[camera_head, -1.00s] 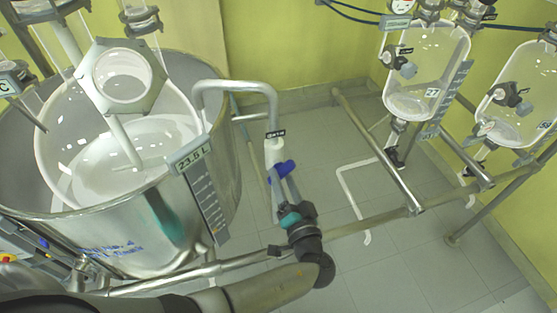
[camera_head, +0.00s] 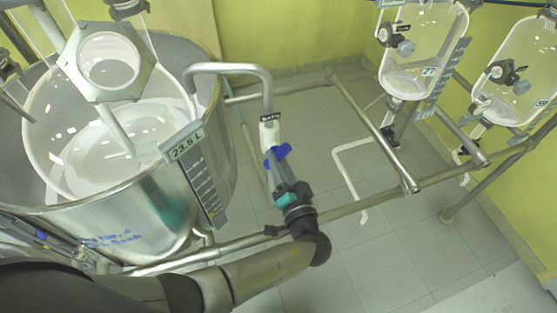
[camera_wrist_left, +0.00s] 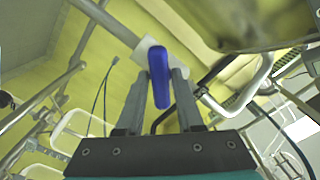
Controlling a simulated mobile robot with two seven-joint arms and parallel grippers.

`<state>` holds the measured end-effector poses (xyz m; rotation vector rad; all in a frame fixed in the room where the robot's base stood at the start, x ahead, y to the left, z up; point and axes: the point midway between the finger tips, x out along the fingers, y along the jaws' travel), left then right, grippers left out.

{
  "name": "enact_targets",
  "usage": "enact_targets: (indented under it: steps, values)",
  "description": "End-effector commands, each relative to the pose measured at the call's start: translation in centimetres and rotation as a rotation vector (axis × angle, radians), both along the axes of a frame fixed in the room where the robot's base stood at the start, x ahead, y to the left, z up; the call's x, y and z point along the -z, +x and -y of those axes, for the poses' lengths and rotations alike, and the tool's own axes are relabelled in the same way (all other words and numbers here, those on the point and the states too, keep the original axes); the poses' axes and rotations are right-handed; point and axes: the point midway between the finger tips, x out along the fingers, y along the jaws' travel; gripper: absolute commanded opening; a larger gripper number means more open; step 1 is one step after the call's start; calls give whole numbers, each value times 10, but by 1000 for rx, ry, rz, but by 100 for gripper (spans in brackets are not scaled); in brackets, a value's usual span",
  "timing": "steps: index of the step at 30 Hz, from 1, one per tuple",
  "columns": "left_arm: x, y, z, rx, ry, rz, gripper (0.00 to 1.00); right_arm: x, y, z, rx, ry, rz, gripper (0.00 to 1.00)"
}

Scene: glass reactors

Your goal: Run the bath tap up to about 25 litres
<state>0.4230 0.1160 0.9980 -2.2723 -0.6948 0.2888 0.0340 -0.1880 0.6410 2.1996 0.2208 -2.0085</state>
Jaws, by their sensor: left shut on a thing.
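The steel bath (camera_head: 150,215) stands at the left with a glass vessel (camera_head: 60,140) inside it. Its level plate (camera_head: 187,146) reads 23.5 L above a graduated scale (camera_head: 205,190). The bath tap (camera_head: 269,133) is a white body on a bent pipe that curves over the bath rim, with a blue handle (camera_head: 278,154). My left gripper (camera_head: 281,170) is at the tap, shut on the blue handle, which also shows between its fingers in the left wrist view (camera_wrist_left: 159,78). The fingers hide part of the handle. My right gripper is not in view.
A metal rail (camera_head: 345,210) runs across behind my left arm. Glass vessels (camera_head: 425,55) on a pipe frame stand at the right, with a white bent tube (camera_head: 343,172) below. The tiled floor (camera_head: 390,270) is open at lower right.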

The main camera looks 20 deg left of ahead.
Motion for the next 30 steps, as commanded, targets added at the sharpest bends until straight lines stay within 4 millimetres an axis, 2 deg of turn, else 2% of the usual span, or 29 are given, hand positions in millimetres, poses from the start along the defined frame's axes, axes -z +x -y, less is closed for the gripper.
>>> enact_targets:
  steps: [2, 17, 30]
  values:
    - [0, 0, 0, 1, 0, -1, 0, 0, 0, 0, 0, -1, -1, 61]
    - [0, 1, 0, 1, 43, -29, 0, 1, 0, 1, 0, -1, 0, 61]
    - [-2, 1, -1, -1, 315, -209, 0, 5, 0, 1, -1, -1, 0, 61]
